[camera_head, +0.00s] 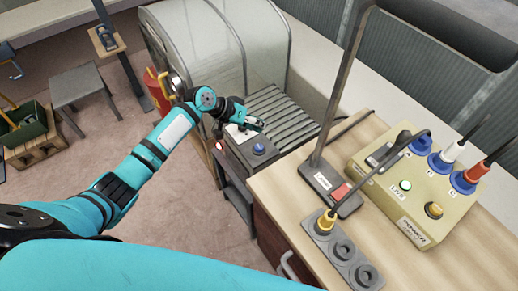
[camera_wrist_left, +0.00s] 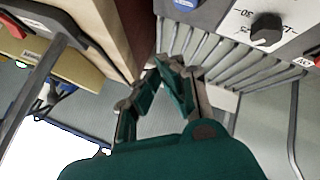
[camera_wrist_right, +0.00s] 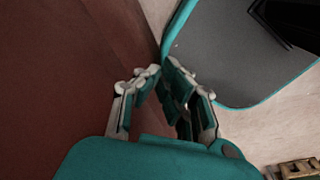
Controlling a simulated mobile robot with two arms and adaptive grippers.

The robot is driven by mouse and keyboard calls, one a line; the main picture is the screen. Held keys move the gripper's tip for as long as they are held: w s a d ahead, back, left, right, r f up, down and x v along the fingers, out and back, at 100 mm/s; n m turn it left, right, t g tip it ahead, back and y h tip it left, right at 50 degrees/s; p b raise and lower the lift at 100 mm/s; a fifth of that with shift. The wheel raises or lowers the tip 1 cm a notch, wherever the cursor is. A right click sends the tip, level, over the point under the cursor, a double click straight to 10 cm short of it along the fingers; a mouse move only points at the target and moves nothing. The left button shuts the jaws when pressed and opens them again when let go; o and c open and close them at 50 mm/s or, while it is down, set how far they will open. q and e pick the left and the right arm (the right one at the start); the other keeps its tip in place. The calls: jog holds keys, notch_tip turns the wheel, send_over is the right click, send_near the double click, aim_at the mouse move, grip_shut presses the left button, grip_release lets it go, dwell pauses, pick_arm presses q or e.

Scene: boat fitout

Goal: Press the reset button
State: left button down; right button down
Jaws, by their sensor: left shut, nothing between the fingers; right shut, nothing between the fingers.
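A grey control box (camera_head: 236,158) stands at the front of a roller conveyor. It carries a round blue button (camera_head: 259,149) and a red button (camera_head: 219,144); no label reading "reset" is legible. The blue button also shows at the top edge of the left wrist view (camera_wrist_left: 187,4), near a black dial (camera_wrist_left: 267,29) on a white scale. My left gripper (camera_head: 260,125) is shut and empty, just above and behind the blue button, apart from it as far as I can tell. My right gripper (camera_wrist_right: 172,82) is shut and empty beside a dark red surface; it is hidden in the head view.
A wooden bench (camera_head: 290,200) at right bears a yellow power box (camera_head: 410,195) with plugs, a lamp base with a red switch (camera_head: 341,190) and a grey socket strip (camera_head: 342,252). A stool (camera_head: 82,92) stands left on open floor.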

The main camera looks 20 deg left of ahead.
aim_at(258, 145)
pick_arm(q)
notch_tip(258, 145, down, 6)
jog(key=b, duration=0.4)
jog(key=shift+f, duration=0.15)
dwell(0.4)
dwell(0.7)
jog(key=shift+f+b, duration=0.4)
